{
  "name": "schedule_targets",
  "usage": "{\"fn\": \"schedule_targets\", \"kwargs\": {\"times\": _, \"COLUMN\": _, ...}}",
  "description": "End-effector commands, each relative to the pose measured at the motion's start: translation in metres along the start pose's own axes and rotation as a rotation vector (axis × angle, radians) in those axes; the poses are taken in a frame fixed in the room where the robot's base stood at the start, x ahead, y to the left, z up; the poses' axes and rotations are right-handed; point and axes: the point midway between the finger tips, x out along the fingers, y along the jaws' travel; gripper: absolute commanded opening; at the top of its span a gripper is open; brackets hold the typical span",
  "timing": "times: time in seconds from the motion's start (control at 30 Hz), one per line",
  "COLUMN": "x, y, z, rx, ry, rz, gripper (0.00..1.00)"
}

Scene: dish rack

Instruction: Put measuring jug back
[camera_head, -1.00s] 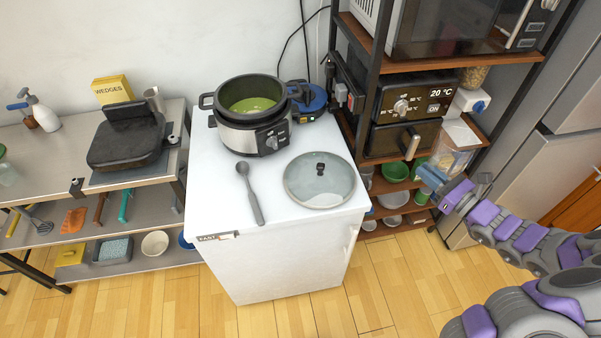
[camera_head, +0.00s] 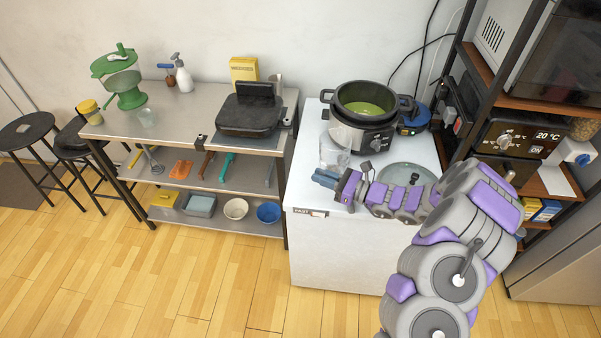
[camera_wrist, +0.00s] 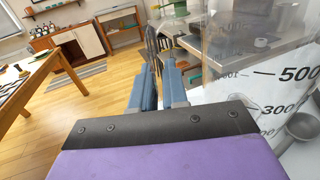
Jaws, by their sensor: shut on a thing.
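The measuring jug (camera_head: 336,150) is clear, with volume marks that show large at the right of the wrist view (camera_wrist: 285,75). It looks upright over the front left of the white cabinet top (camera_head: 306,180), in front of the cooker. Whether it touches the top I cannot tell. My gripper (camera_head: 326,178) has blue fingers, which also show in the wrist view (camera_wrist: 160,88). It is shut on the jug at its side, likely by the handle; the exact contact is hard to see.
A multicooker (camera_head: 365,125) with green contents stands behind the jug. A glass lid (camera_head: 408,176) lies at the right, partly behind my arm. A shelf rack stands right.

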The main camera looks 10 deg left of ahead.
Motion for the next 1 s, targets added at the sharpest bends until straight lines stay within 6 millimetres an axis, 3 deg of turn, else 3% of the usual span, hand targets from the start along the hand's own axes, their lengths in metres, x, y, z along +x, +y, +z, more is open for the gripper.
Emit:
{"fn": "schedule_targets", "kwargs": {"times": 0.1, "x": 0.029, "y": 0.017, "z": -0.002, "rx": 0.000, "ry": 0.000, "rz": 0.059, "gripper": 0.00}}
{"fn": "schedule_targets", "kwargs": {"times": 0.2, "x": 0.039, "y": 0.023, "z": -0.005, "rx": -0.002, "ry": -0.002, "rz": 0.083, "gripper": 0.00}}
{"fn": "schedule_targets", "kwargs": {"times": 0.73, "x": 0.045, "y": 0.026, "z": -0.007, "rx": -0.005, "ry": -0.002, "rz": 0.090, "gripper": 0.00}}
{"fn": "schedule_targets", "kwargs": {"times": 1.0, "x": 0.043, "y": 0.025, "z": -0.028, "rx": -0.005, "ry": -0.003, "rz": 0.090, "gripper": 0.00}}
